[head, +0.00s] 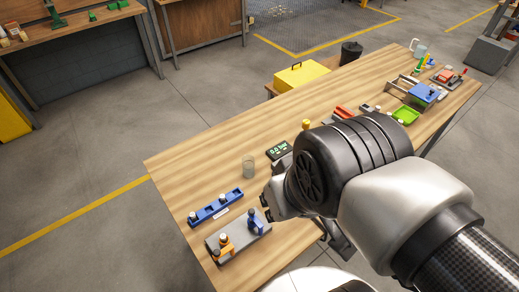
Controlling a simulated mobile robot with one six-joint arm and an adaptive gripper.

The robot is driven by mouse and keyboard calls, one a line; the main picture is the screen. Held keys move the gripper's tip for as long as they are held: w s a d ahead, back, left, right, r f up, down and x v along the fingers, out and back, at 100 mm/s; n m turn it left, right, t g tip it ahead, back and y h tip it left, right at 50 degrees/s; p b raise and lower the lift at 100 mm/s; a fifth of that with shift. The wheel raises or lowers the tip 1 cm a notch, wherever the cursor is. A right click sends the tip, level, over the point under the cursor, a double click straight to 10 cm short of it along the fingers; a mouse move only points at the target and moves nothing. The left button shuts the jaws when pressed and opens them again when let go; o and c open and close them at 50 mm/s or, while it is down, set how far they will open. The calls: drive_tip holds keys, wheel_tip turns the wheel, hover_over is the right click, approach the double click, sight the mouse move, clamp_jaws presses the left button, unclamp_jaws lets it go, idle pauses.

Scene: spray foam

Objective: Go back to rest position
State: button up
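My arm reaches in from the lower right over a long wooden table (185,165). My gripper (267,207) is low over the near part of the table, mostly hidden behind my own wrist. Only small dark finger parts show, right beside a blue clamp-like piece (255,222) on a grey block (238,238). I cannot tell whether the fingers touch it or hold anything. An orange piece (226,245) stands at the left end of the same block.
A blue rack (215,207) with small vials and a clear beaker (249,166) stand close to my gripper. A dark digital display (278,150) sits beyond. The table's left side is clear.

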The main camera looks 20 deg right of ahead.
drive_tip(key=shift+f, duration=0.1)
wheel_tip(320, 180, down, 6)
drive_tip(key=b, duration=0.6)
drive_tip(key=shift+f+b, duration=0.2)
drive_tip(key=shift+b, duration=0.1)
drive_tip(key=shift+c, duration=0.5)
